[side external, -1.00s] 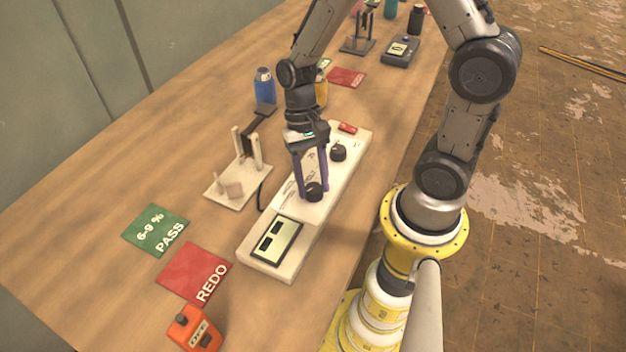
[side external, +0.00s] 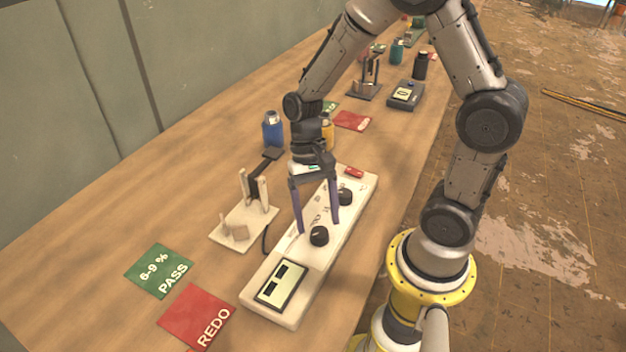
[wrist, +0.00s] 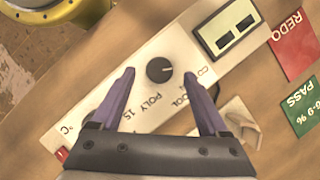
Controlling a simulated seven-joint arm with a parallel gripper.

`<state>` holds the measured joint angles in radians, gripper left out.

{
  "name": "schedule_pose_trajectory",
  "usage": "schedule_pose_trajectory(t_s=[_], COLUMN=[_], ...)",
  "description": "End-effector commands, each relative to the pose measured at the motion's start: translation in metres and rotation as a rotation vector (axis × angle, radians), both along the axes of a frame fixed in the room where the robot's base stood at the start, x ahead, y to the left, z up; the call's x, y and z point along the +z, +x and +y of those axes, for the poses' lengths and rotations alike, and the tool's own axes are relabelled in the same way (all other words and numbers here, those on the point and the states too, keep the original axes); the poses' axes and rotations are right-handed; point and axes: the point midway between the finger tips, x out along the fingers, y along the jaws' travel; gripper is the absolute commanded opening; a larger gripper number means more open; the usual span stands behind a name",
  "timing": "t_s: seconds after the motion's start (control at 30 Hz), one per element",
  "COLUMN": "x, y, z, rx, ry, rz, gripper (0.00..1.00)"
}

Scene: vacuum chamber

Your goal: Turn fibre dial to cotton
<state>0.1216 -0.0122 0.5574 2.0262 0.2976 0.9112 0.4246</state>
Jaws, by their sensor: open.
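The cream panel unit (side external: 281,240) lies on the table with two black dials. The near dial, beside the display, is the fibre dial (side external: 319,236); it also shows in the wrist view (wrist: 160,70), with lettering such as "POLY 15" and a partly hidden "OOL" around it. A pale mark shows on its top. The cotton label cannot be read clearly. My gripper (side external: 318,228) points down, open and empty, above this dial. In the wrist view my purple fingers (wrist: 160,74) stand apart on either side of the dial, not touching it.
The far dial (side external: 344,196) and a red switch (side external: 354,172) are further along the panel. The display (side external: 281,285) is at the near end. A cream stand (side external: 245,228), blue bottle (side external: 273,129), green PASS card (side external: 159,271) and red REDO card (side external: 197,317) lie around it.

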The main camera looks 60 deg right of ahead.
Motion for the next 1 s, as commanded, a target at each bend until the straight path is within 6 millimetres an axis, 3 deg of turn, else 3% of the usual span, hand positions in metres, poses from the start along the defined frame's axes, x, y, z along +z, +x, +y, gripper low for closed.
schedule_pose_trajectory(t_s=[0.3, 0.5, 0.7, 1.0], x=[0.065, 0.094, 0.105, 0.106], y=[0.021, 0.029, 0.032, 0.032], z=[-0.019, -0.028, -0.031, -0.031], rx=[-0.002, -0.002, -0.001, 0.0], ry=[-0.002, -0.002, -0.002, -0.001], rz=[-0.007, -0.004, -0.001, -0.001], gripper=[0.78, 0.78, 0.78, 0.78])
